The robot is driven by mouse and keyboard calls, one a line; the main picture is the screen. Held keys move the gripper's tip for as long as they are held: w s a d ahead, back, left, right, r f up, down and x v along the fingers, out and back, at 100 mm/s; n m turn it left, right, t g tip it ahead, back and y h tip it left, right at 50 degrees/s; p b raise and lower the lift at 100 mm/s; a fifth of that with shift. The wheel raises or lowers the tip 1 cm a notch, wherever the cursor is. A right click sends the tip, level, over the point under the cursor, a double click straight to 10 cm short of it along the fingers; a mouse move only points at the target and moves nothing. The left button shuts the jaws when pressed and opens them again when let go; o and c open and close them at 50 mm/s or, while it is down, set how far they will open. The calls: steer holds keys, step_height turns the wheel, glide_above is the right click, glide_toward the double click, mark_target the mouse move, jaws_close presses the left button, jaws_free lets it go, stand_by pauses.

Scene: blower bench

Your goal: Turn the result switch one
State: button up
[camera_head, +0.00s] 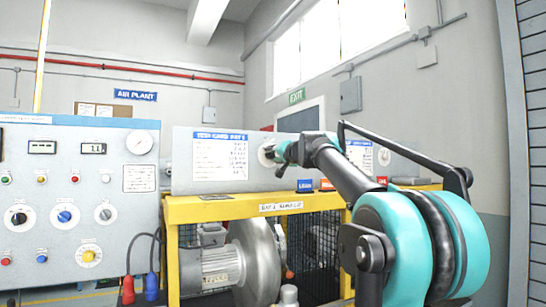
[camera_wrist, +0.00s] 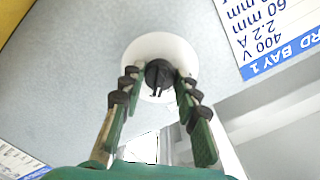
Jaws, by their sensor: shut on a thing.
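The result switch (camera_wrist: 158,74) is a black knob on a round white disc (camera_wrist: 160,46), set on a grey panel. It is seen in the wrist view between my fingers. My gripper (camera_wrist: 158,84) has one finger on each side of the knob and is shut on it. In the head view my gripper (camera_head: 279,152) is at the panel, just right of a sheet with a blue header (camera_head: 220,156). It covers most of the knob there, and part of the white disc (camera_head: 265,153) shows beside it.
A second white disc (camera_head: 384,157) is on the panel further right. A yellow frame (camera_head: 200,211) below holds a blower (camera_head: 250,265). A control cabinet (camera_head: 80,143) with knobs, displays and a gauge stands left. A blue tag (camera_head: 305,185) and red tags sit under the panel.

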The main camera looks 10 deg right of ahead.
steer(key=o, duration=1.2)
steer(key=shift+c, duration=0.2)
steer(key=v, duration=1.2)
